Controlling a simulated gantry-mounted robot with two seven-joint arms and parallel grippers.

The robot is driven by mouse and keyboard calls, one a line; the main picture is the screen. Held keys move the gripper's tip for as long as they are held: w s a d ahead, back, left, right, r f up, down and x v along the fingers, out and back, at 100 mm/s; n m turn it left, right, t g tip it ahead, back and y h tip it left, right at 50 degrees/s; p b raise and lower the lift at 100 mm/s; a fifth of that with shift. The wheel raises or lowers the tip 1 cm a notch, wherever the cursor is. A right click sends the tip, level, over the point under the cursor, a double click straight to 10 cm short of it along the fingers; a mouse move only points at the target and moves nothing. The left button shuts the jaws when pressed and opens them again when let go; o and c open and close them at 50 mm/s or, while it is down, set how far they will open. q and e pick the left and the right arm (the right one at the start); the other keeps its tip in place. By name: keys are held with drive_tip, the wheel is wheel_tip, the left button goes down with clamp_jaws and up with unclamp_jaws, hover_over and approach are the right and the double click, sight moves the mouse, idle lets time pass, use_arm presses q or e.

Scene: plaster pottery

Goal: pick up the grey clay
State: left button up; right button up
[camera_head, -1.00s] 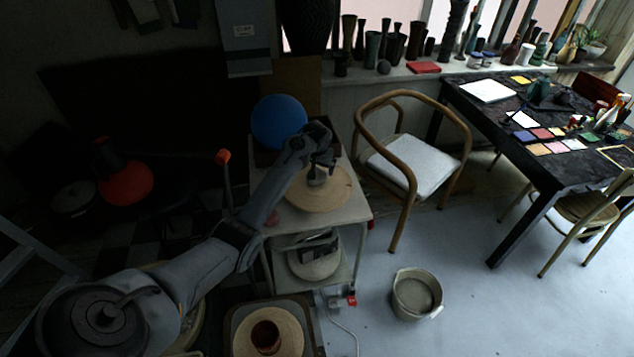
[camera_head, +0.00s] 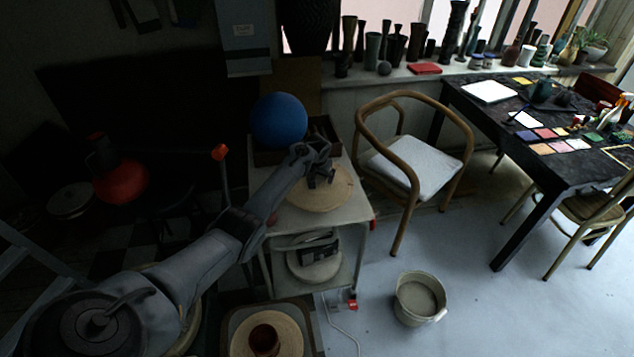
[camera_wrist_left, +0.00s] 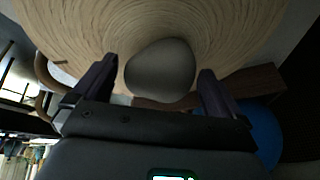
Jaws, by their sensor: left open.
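The grey clay (camera_wrist_left: 160,68) is a smooth rounded lump on a round wooden disc (camera_wrist_left: 230,25) in the left wrist view. In the head view the gripper largely hides the clay, and the disc (camera_head: 335,198) lies on top of a pale cart. My left gripper (camera_head: 321,180) is over the disc at the clay. In the left wrist view its two dark fingers are apart, one on each side of the clay, with gaps showing between fingers and clay. My right gripper is not in view.
A blue ball (camera_head: 279,119) sits behind the disc on the cart (camera_head: 352,222). A wooden chair (camera_head: 412,165) stands to the right, and a bucket (camera_head: 419,298) is on the floor. A brown pot (camera_head: 264,340) stands on another disc at the front.

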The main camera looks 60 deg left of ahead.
use_arm(q)
drive_tip(key=shift+c, duration=0.3)
drive_tip(key=c, duration=1.7)
drive_tip(key=shift+r, duration=0.15)
